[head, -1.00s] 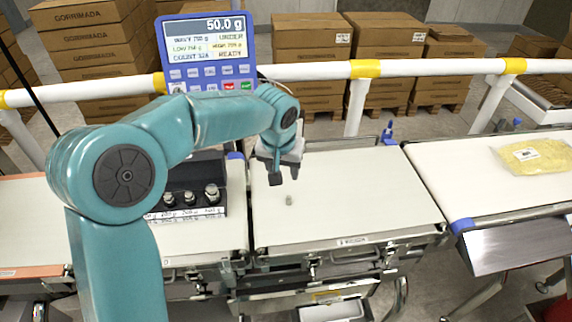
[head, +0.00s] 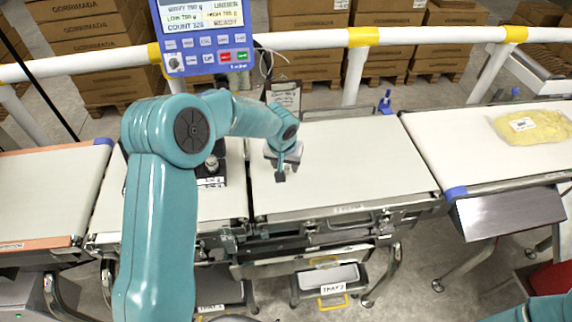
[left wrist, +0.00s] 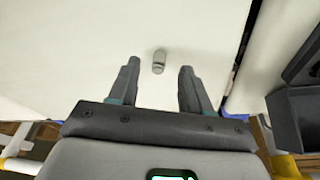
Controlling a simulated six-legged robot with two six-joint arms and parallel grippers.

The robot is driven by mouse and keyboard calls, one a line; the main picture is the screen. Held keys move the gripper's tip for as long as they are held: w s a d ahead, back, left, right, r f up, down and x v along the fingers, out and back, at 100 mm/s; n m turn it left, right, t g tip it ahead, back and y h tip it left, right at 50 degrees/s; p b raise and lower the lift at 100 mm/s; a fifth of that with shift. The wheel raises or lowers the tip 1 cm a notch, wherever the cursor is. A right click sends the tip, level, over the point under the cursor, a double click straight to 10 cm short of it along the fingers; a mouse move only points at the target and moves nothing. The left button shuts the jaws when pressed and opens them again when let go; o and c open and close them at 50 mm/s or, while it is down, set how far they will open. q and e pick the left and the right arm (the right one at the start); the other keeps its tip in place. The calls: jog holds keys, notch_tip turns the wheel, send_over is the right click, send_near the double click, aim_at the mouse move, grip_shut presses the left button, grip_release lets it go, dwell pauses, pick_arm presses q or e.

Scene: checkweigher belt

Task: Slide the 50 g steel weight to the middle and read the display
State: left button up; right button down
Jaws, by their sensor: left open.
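The small steel weight (left wrist: 159,61) is on the white belt in the left wrist view, in the gap between my open left fingertips, with clear space on both sides. In the head view it does not show; my left gripper (head: 281,172) is over that part of the belt. The left gripper points down above the left part of the middle weigh belt (head: 365,165). The blue display (head: 200,40) stands behind the belts. Its top line with the main reading is cut off; COUNT and READY lines show below. My right gripper is out of view.
A dark weight holder (head: 212,182) sits on the belt at left, partly hidden by my left arm. A white rail (head: 300,41) runs behind. A yellow bag (head: 533,126) lies on the right belt. The middle belt's right side is clear.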

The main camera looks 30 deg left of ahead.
aim_at(287, 169)
pick_arm(q)
jog(key=shift+x, duration=1.35)
jog(key=shift+d, duration=0.1)
jog(key=shift+c, duration=0.4)
grip_shut()
jog(key=shift+w+d, duration=0.1)
jog(key=shift+w, duration=0.05)
